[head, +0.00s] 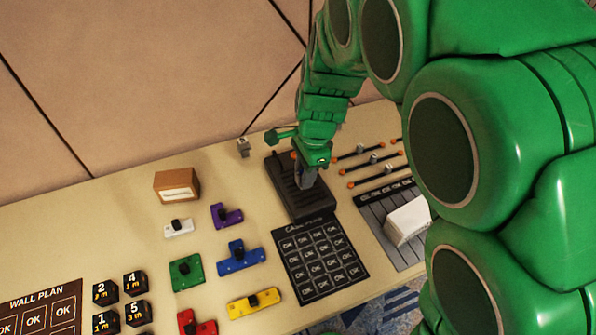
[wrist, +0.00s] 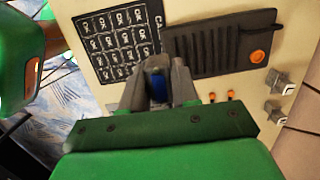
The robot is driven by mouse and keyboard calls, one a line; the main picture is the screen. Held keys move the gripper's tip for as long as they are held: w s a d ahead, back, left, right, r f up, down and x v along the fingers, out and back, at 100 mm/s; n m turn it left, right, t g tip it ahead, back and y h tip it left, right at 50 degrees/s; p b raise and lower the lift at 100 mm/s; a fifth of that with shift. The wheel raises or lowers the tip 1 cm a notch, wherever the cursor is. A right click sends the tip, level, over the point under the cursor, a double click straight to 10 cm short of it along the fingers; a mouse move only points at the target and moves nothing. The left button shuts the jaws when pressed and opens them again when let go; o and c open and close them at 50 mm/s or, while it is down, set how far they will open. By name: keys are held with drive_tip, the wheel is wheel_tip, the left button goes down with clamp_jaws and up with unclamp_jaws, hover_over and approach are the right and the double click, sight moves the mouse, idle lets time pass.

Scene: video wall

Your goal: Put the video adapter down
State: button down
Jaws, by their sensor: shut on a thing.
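My gripper (head: 308,180) points down over the dark ribbed unit (head: 283,180) in the head view. In the wrist view my gripper (wrist: 158,72) is shut on a small blue piece (wrist: 157,88), which I take to be the video adapter. Most of it is hidden between the grey fingers. In the wrist view the ribbed unit (wrist: 222,45), with an orange button, lies just beyond and right of the fingertips. I cannot tell whether the held piece touches anything.
A black OK grid mat (head: 320,260) lies in front of the ribbed unit. Cables (head: 375,174) and a grey panel with a white box (head: 407,220) lie right. Coloured pieces and a cardboard box (head: 177,186) stand left. Bare table shows between them.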

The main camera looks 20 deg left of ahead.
drive_tip(key=shift+w+a+f, duration=1.5)
drive_tip(key=shift+w+f, duration=0.2)
drive_tip(key=shift+w, duration=0.15)
drive_tip(key=shift+w+a+f, duration=1.55)
drive_tip(key=shift+w+f, duration=0.2)
drive_tip(key=shift+w, duration=0.05)
drive_tip(key=shift+w+a+f, duration=1.5)
drive_tip(key=shift+w+f, duration=0.2)
drive_tip(key=shift+w, duration=0.15)
drive_tip(key=shift+f, duration=1.3)
drive_tip(key=shift+f, duration=0.1)
drive_tip(key=c, duration=0.8)
unclamp_jaws()
drive_tip(key=shift+c, duration=0.2)
